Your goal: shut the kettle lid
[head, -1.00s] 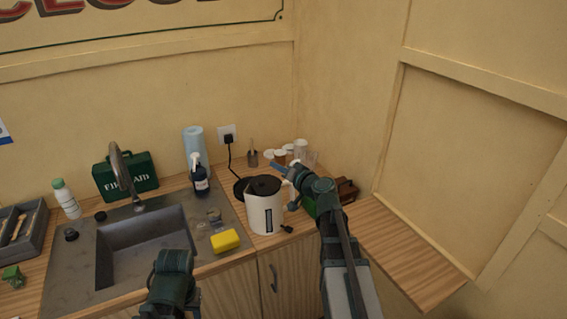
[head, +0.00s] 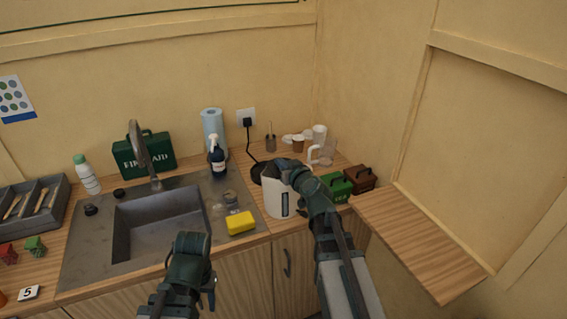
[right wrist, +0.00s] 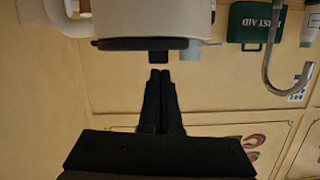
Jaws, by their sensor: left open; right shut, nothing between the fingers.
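The white kettle (head: 277,202) stands on the wooden counter right of the sink. My right gripper (head: 272,170) is over its top and hides most of the lid in the head view. In the right wrist view, where the scene is upside down, the dark lid (right wrist: 125,44) lies about level along the rim of the kettle (right wrist: 140,18). I cannot tell if it is fully seated. The right gripper's fingers (right wrist: 160,76) are shut and empty, just above the lid's small dark tab (right wrist: 159,57). My left gripper (head: 211,292) is open and empty, low in front of the sink.
A yellow sponge (head: 240,223) and a spray bottle (head: 217,158) are left of the kettle. Cups (head: 319,134) stand behind it. A green box (head: 338,185) and a brown box (head: 360,178) are to its right. The wooden shelf (head: 420,240) at right is bare.

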